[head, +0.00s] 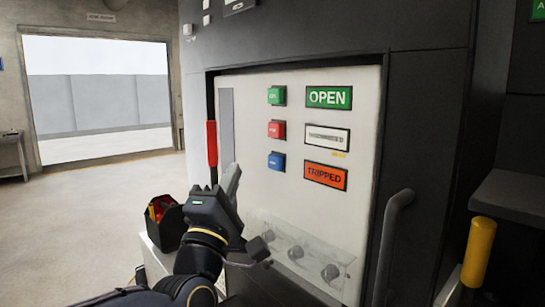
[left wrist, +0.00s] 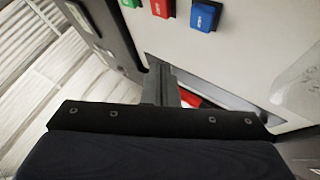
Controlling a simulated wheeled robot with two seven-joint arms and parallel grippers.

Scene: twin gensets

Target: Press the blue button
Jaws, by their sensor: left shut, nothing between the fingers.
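The blue button (head: 276,161) is the lowest of three square buttons on the white panel (head: 240,115), below a red button (head: 276,129) and a green button (head: 276,96). In the left wrist view the blue button (left wrist: 205,15) shows at the top, right of the red button (left wrist: 161,8). My left gripper (head: 232,178) is shut and empty, in front of the panel, left of and a little below the blue button in the head view. Its narrow fingers (left wrist: 160,82) do not appear to touch the button. My right gripper is not in view.
A red lever handle (head: 212,143) stands upright close beside my left gripper. Label plates, including OPEN (head: 329,97) and TRIPPED (head: 325,176), sit right of the buttons. A clear cover (head: 300,252) over dark knobs is lower down. A dark tool box (head: 165,222) stands left.

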